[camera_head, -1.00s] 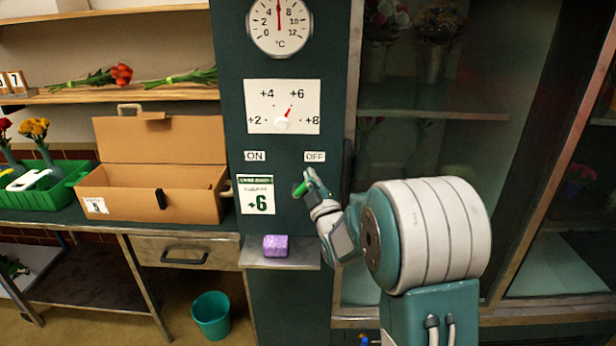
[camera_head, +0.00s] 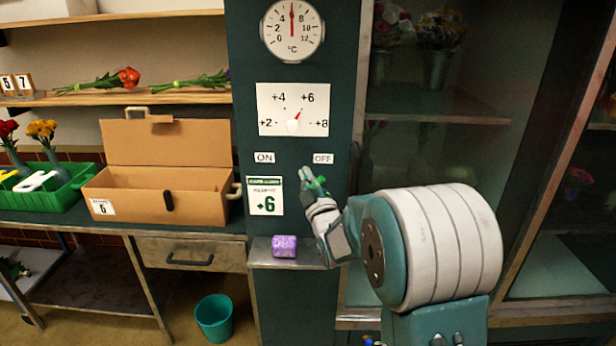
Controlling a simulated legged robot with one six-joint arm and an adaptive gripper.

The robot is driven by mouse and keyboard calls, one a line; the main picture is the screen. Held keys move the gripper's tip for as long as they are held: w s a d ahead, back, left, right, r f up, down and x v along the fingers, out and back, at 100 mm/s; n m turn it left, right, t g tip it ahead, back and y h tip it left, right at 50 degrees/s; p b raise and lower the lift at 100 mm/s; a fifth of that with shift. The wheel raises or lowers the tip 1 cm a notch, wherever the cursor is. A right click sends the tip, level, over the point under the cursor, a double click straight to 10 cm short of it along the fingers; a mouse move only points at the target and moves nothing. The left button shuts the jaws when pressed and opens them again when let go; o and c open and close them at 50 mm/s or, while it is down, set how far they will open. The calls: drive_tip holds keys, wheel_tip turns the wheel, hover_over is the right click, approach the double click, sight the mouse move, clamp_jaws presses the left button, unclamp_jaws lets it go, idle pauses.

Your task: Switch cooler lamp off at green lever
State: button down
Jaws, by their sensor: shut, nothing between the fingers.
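The green lever (camera_head: 319,181) is on the dark green cooler panel, below the OFF label (camera_head: 323,158) and right of the ON label (camera_head: 264,157). Only a small green part of it shows; my gripper covers the rest. My gripper (camera_head: 307,177) is shut and empty. Its fingers are right at the lever in the picture, overlapping it from the left. I cannot tell whether they touch it. The lamp itself cannot be made out.
A purple block (camera_head: 284,246) lies on a small metal shelf (camera_head: 262,259) under the panel. A +6 card (camera_head: 265,196) and a dial plate (camera_head: 293,109) are on the panel. Glass cooler doors stand to the right. An open cardboard box (camera_head: 157,205) is on the bench at left.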

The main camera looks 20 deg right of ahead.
drive_tip(key=s+a+f+m+g, duration=0.1)
drive_tip(key=s+m+g, duration=0.2)
drive_tip(key=s, duration=0.9)
drive_tip(key=s+a+f+m+g+h, duration=0.1)
drive_tip(key=s+m+g, duration=0.3)
drive_tip(key=s+g, duration=0.4)
drive_tip(key=s+a+f+m+g, duration=0.1)
drive_tip(key=s+f+m+g, duration=0.2)
drive_tip(key=s, duration=1.4)
drive_tip(key=g, duration=0.2)
drive_tip(key=shift+s+f+g+h, duration=0.15)
drive_tip(key=shift+f+g+h, duration=0.1)
drive_tip(key=shift+g+h, duration=0.05)
